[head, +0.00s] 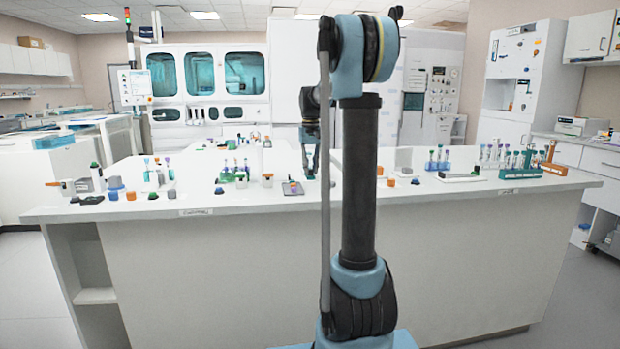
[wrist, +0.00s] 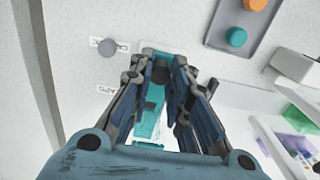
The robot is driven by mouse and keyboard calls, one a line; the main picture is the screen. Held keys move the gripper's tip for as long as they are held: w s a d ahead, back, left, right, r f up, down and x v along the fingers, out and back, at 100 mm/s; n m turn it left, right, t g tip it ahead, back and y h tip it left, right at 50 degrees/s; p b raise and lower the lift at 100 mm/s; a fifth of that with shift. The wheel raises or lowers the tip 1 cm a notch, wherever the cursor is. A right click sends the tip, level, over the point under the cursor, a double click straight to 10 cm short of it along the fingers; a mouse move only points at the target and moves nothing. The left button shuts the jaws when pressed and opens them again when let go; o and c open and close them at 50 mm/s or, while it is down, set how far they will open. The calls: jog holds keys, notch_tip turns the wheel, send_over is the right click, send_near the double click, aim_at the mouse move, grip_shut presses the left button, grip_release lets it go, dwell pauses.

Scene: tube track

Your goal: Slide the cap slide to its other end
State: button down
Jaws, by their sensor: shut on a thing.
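In the wrist view my gripper (wrist: 162,68) points at the white worktop, with its two fingers closed in on a dark round cap (wrist: 161,71). The cap stands at the far end of a teal strip (wrist: 148,127), which looks like the cap slide and runs back between the fingers. The fingers and palm hide part of the strip. In the head view my gripper (head: 310,168) is low over the bench, and the cap and strip cannot be made out there.
A grey round knob (wrist: 107,47) sits by labels left of the strip. A grey tray (wrist: 221,42) with an orange cap (wrist: 255,4) and a teal cap (wrist: 237,37) lies to the right. Tube racks (head: 510,160) stand on the bench's right side.

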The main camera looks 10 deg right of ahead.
jog(key=c, duration=1.7)
grip_release()
jog(key=shift+r, duration=0.1)
jog(key=shift+r, duration=2.4)
